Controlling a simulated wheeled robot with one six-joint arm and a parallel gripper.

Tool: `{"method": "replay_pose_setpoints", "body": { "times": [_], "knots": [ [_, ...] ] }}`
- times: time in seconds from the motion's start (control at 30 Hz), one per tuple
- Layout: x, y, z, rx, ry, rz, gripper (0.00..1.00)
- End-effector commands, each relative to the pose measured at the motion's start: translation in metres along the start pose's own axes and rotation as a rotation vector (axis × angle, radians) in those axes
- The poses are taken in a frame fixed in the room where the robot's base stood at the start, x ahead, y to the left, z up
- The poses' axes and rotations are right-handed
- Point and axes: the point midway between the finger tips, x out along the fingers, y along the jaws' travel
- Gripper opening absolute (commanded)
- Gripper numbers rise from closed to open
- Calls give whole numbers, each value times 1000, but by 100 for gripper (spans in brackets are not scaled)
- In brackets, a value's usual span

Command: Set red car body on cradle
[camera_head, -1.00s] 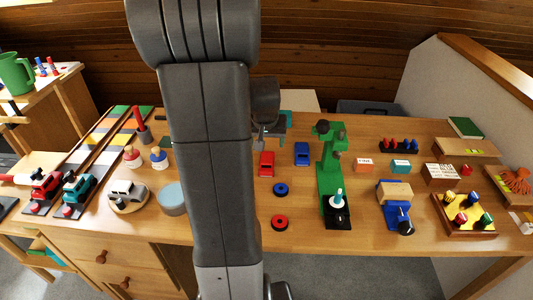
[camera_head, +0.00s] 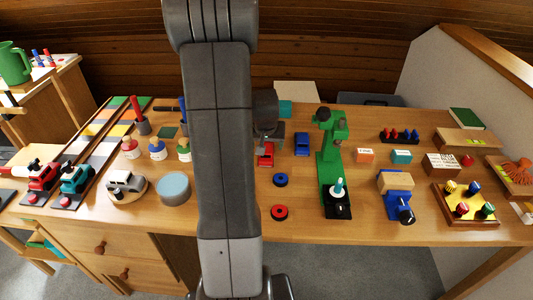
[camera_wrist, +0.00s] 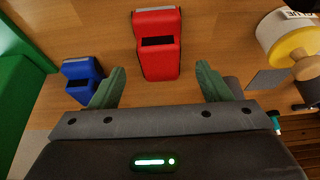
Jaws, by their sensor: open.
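The red car body (camera_head: 265,158) lies on the workbench left of the blue car body (camera_head: 302,145). In the wrist view the red car body (camera_wrist: 158,58) is ahead of my gripper, between the lines of its two green fingers. My gripper (camera_wrist: 160,70) is open and empty. In the head view my gripper (camera_head: 270,137) hangs at the far end of the red car body and partly hides it.
A green press (camera_head: 328,160) stands right of the blue car body, close to my gripper. A blue wheel (camera_head: 280,180) and a red wheel (camera_head: 279,212) lie in front. Several paint jars (camera_head: 157,150) stand to the left. The blue car body also shows in the wrist view (camera_wrist: 82,78).

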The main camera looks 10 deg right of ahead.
Motion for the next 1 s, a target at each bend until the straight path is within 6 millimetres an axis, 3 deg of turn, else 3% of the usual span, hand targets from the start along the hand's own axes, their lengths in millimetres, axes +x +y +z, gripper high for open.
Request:
{"method": "replay_pose_setpoints", "body": {
  "times": [0.2,0.57,0.83,1.0],
  "knots": [
    [28,0,-1,-1,-3,1,71],
    [36,-1,-1,0,0,0,71],
    [36,-1,-1,0,0,0,21],
    [36,-1,-1,0,0,0,17]
  ]
}}
